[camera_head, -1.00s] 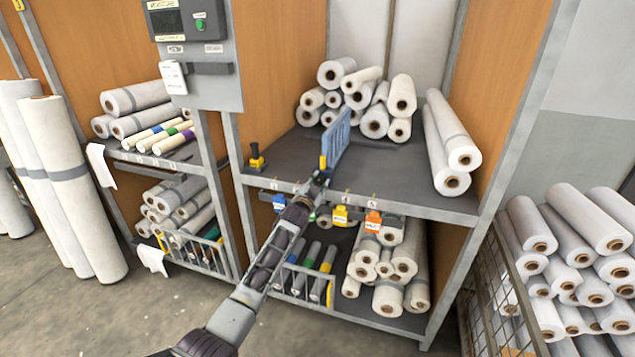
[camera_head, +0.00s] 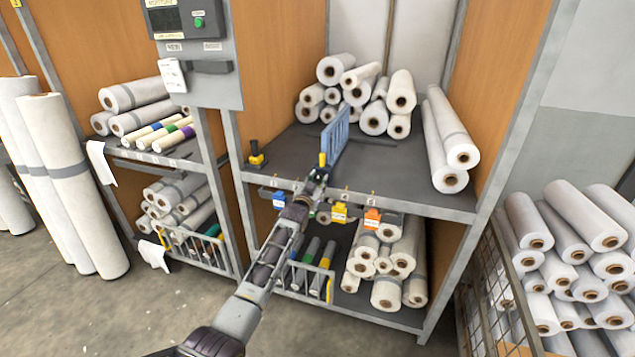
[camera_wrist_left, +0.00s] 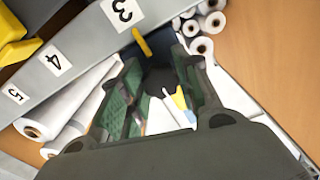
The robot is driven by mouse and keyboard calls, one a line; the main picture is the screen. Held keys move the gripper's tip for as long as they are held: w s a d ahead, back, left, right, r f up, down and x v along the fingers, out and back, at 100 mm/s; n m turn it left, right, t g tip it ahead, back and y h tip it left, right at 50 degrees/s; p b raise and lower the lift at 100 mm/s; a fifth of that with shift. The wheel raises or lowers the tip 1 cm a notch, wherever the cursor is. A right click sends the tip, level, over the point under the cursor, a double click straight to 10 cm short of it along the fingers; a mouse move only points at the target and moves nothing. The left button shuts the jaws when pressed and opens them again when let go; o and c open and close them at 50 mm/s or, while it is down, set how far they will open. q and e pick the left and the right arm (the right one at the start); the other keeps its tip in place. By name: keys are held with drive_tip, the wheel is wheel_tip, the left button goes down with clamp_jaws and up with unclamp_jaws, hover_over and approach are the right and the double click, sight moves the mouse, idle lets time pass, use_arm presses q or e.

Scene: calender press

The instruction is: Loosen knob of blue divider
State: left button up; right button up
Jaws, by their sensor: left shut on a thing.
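The blue divider (camera_head: 338,137) stands upright on the dark upper shelf (camera_head: 395,165), left of its middle. A yellow and black part (camera_head: 322,160) is at its front lower end, at the shelf's front edge. My left gripper (camera_head: 318,179) is at that end, just below the yellow part. In the left wrist view its two green-padded fingers (camera_wrist_left: 160,92) are on either side of a dark knob (camera_wrist_left: 160,76), shut on it. The knob is mostly hidden by my gripper in the head view. My right gripper is not in view.
A second yellow and black knob (camera_head: 256,155) is at the shelf's left corner. White rolls (camera_head: 373,118) are stacked behind.

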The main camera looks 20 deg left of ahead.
use_arm(q)
drive_tip(key=o, duration=1)
drive_tip(key=shift+f, duration=0.1)
drive_tip(key=shift+s, duration=0.1)
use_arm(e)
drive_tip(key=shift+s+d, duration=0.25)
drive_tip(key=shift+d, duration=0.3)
use_arm(q)
drive_tip(key=shift+s, duration=0.1)
drive_tip(key=shift+s, duration=0.95)
drive_tip(key=s, duration=0.9)
drive_tip(key=shift+s+a, duration=0.25)
drive_tip(key=shift+s, duration=0.1)
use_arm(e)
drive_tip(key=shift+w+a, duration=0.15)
